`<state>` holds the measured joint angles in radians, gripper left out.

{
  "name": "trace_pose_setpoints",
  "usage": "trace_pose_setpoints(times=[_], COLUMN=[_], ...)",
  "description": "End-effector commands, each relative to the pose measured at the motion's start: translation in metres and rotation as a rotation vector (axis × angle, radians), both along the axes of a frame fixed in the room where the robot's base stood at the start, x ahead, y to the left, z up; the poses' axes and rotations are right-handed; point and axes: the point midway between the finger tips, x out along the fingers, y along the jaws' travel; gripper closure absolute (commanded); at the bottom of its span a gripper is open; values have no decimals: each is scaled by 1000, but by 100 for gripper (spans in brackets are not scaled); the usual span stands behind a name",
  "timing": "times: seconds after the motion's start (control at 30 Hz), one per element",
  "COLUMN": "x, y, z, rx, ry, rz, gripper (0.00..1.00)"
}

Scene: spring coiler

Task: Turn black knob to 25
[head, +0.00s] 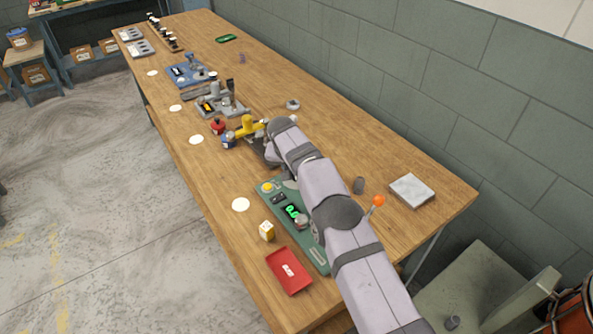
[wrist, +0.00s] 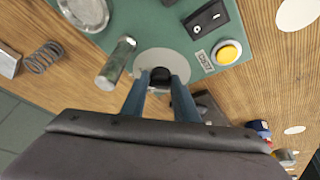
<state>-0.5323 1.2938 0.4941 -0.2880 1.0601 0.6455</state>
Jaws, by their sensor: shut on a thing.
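The black knob (wrist: 160,76) sits on a round grey disc (wrist: 178,62) on the green machine board (wrist: 125,24) in the wrist view. My gripper (wrist: 160,82) has its two blue fingers on either side of the knob and is shut on it. In the head view the green board (head: 318,257) lies near the front of the bench. Its display (head: 291,212) shows green digits too small to read surely. My arm hides the knob and fingertips there.
A yellow button (wrist: 228,53), black switch (wrist: 206,18) and metal cylinder (wrist: 116,63) are close to the fingers. A loose spring (wrist: 43,57) lies beside the board.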

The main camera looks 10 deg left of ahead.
Motion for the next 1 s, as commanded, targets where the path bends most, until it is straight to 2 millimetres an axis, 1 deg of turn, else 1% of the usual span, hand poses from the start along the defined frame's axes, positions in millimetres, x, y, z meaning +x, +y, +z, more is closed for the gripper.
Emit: trace_pose_setpoints(times=[0.6, 0.63, 0.7, 1.0], x=[0, 0, 0, 0], y=[2, 2, 2, 1], z=[0, 0, 0, 1], rx=[2, 2, 2, 1], ry=[-1, -1, -1, 0], rz=[-27, -27, -27, -29], gripper=[95, 68, 56, 56])
